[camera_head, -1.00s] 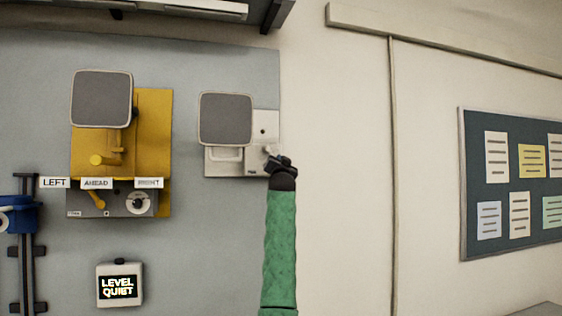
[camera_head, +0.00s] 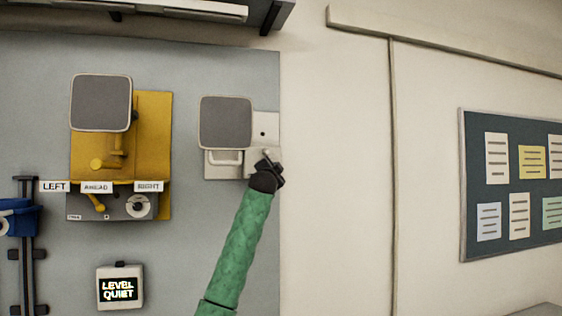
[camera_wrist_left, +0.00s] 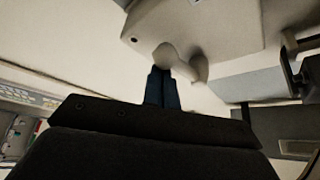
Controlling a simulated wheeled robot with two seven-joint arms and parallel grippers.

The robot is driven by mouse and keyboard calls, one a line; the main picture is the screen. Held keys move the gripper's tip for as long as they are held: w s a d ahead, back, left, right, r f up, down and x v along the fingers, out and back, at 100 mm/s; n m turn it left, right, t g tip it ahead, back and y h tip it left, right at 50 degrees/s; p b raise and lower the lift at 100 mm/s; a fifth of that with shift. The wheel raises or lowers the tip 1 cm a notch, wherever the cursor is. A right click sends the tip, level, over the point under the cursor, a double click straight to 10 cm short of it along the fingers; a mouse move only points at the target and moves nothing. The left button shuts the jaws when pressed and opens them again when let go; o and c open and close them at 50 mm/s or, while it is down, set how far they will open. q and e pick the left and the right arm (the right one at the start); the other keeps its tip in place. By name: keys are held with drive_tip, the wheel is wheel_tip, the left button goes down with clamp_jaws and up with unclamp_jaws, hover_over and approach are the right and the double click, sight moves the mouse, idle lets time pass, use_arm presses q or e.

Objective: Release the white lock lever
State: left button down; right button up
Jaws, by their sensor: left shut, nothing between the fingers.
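The white lock lever (camera_wrist_left: 199,69) has a rounded knob and shows beside the pale housing in the left wrist view. In the head view, a small pale piece that looks like its tip (camera_head: 267,156) shows just above my gripper, at the lower right of the white wall unit (camera_head: 222,171). My left gripper (camera_head: 268,174), on the green-sleeved arm, is shut and empty. Its dark fingertips (camera_wrist_left: 162,74) lie just below the knob in the wrist view; whether they touch it is unclear. The gripper hides part of the unit's lower right corner. My right gripper is out of view.
A grey pad (camera_head: 226,122) juts out over the white unit. To the left is a yellow unit (camera_head: 152,130) with LEFT, AHEAD and RIGHT labels. Bare wall lies to the right, before a notice board (camera_head: 510,180).

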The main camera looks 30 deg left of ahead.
use_arm(q)
drive_tip(key=s+m, duration=0.1)
drive_tip(key=a+m+h+p, duration=0.1)
drive_tip(key=shift+s+a+f+m+g, duration=0.1)
drive_tip(key=shift+s+a+m+g, duration=0.2)
drive_tip(key=shift+s+g, duration=0.1)
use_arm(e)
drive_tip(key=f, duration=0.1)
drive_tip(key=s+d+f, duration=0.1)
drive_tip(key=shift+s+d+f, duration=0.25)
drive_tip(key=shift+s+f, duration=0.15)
